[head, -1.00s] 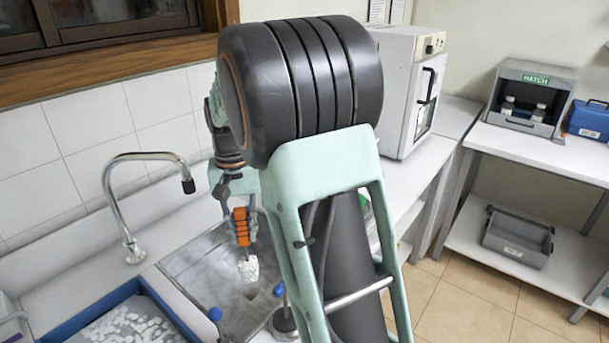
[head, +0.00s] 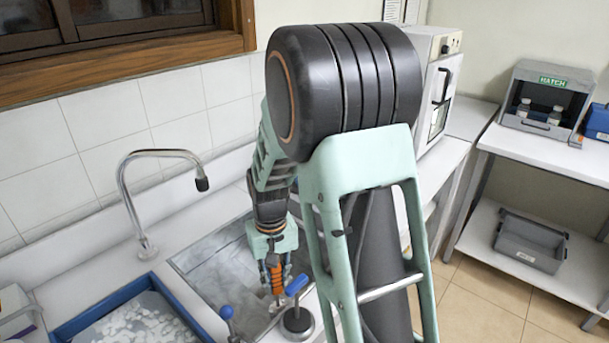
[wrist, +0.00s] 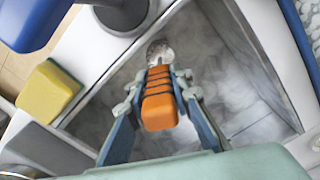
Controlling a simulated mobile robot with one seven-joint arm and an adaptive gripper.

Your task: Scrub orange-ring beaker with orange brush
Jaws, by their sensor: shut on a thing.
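My gripper (wrist: 158,90) is shut on the orange brush (wrist: 158,108), whose ribbed orange handle lies between its fingers. The brush's whitish head (wrist: 160,52) points away from the wrist, low over the sink. In the head view my gripper (head: 276,268) and the orange handle (head: 277,281) show at the sink's front right, close to a blue-handled fixture. I cannot make out the orange-ring beaker in either view.
The metal sink (head: 212,280) lies below the gripper, with a curved tap (head: 122,190) at its left. Blue-handled fixtures (head: 297,285) stand at its front edge. A blue-rimmed tray (head: 62,332) is at left. A yellow sponge (wrist: 48,95) lies beside the sink.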

